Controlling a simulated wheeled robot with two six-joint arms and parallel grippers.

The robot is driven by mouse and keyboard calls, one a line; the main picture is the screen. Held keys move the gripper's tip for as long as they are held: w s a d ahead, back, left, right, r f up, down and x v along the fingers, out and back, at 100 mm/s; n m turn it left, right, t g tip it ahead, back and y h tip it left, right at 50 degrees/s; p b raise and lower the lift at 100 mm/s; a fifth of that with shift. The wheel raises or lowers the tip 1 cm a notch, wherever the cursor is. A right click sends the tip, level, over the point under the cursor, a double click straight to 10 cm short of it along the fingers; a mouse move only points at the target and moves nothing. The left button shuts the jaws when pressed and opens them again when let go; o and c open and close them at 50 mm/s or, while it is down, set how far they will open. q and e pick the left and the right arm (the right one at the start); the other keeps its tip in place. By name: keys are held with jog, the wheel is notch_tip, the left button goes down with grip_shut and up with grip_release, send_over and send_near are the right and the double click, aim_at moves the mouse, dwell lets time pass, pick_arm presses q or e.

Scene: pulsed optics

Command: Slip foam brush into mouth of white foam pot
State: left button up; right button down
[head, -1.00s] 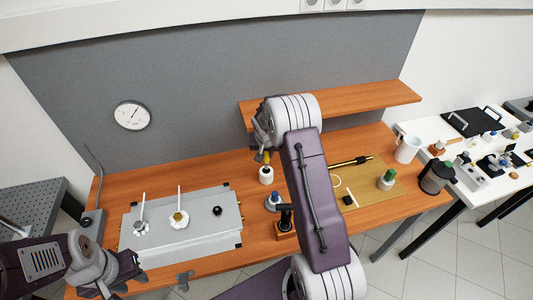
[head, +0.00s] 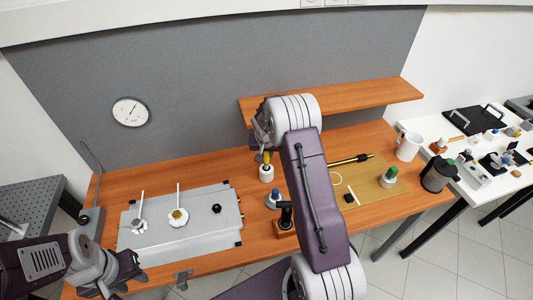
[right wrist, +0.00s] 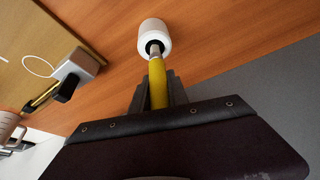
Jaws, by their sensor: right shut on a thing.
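The white foam pot (head: 266,174) stands upright on the wooden bench, left of my right arm. In the right wrist view the pot (right wrist: 154,33) shows its dark round mouth. My right gripper (right wrist: 158,92) is shut on the yellow handle of the foam brush (right wrist: 158,80). The brush's metal neck reaches into the dark mouth; its foam head is hidden and I cannot tell how deep it sits. In the head view the yellow handle (head: 267,156) shows just above the pot. My left gripper (head: 124,276) is empty with its fingers apart, near the bench's front left edge.
A grey metal plate (head: 205,235) with two white items lies left. A blue-capped bottle (head: 273,198) and a black-handled tool (head: 285,216) stand close to the pot's front right. A tan mat (head: 374,190) lies right of my arm. A wooden shelf (head: 350,98) is behind.

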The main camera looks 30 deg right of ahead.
jog(key=shift+f+b, duration=0.55)
jog(key=shift+f, duration=0.15)
jog(key=shift+f, duration=0.25)
jog(key=shift+w+f+b, duration=0.1)
jog(key=shift+f+b, duration=0.4)
jog(key=shift+b, duration=0.2)
jog(key=shift+f, duration=0.2)
jog(key=shift+f+b, duration=0.15)
jog(key=shift+b, duration=0.2)
jog(key=c, duration=1.2)
grip_release()
